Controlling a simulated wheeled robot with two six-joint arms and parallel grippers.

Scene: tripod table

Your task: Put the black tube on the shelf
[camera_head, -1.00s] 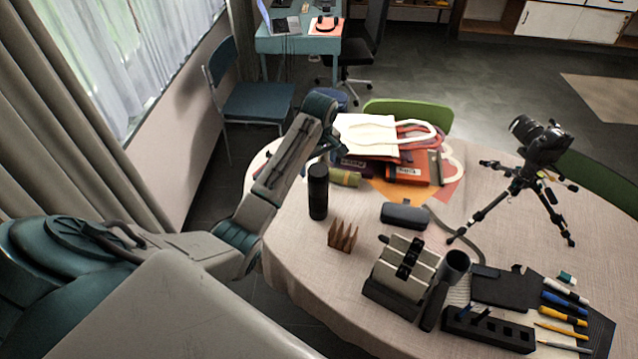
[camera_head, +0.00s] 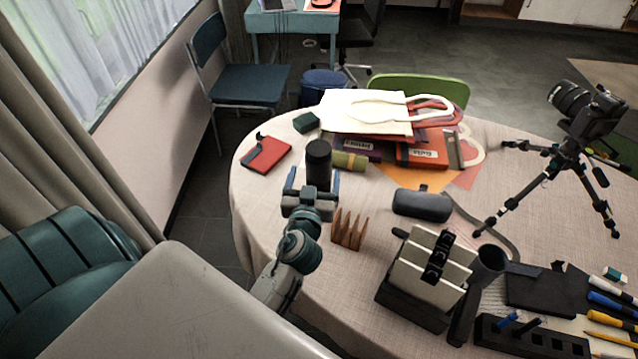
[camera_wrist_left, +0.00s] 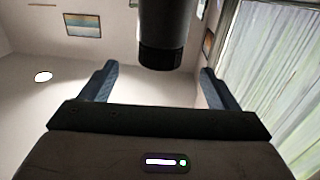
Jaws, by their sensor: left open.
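The black tube (camera_head: 318,160) stands upright near the left edge of the round table. My left gripper (camera_head: 313,180) is open on the near side of the tube, with one finger to each side of its lower part in the head view. In the left wrist view the tube (camera_wrist_left: 164,30) shows at the top, centred between the two open fingers (camera_wrist_left: 158,82) and apart from both. A wooden unit with white doors (camera_head: 575,12) is at the far back right; I cannot tell whether it is the shelf. My right gripper is out of view.
A brown spiked holder (camera_head: 347,230) stands just right of my gripper. A green roll (camera_head: 349,160), a red notebook (camera_head: 267,152) and bags (camera_head: 365,112) lie around the tube.

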